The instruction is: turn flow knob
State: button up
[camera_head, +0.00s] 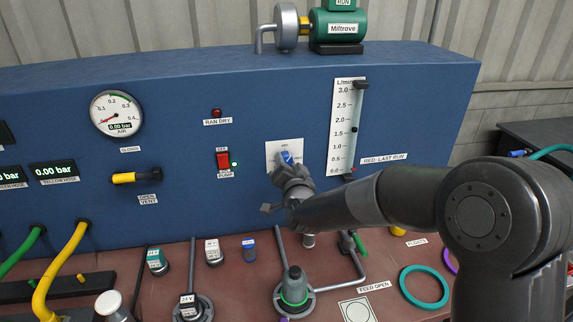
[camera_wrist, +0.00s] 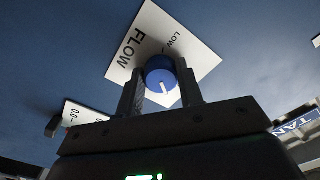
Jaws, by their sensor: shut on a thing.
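The flow knob is a round blue knob with a white pointer line (camera_wrist: 160,76). It sits on a white plate (camera_wrist: 196,60) marked FLOW and LOW on the blue panel. In the wrist view my gripper (camera_wrist: 160,92) has one finger on each side of the knob and is shut on it. In the head view the knob (camera_head: 286,157) shows just above my gripper (camera_head: 285,168), which partly hides it and the plate (camera_head: 271,150).
A red pump switch (camera_head: 223,160) with a green light is left of the plate. A yellow-handled valve (camera_head: 135,177) and the air gauge (camera_head: 117,113) are further left. Below, the bench holds a green-ringed post (camera_head: 294,290), several small bottles and a teal ring (camera_head: 424,287).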

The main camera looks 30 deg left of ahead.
jog(key=shift+f, duration=0.1)
dwell(0.5)
jog(key=o, duration=1)
jog(key=shift+c, duration=0.2)
jog(key=v, duration=1.1)
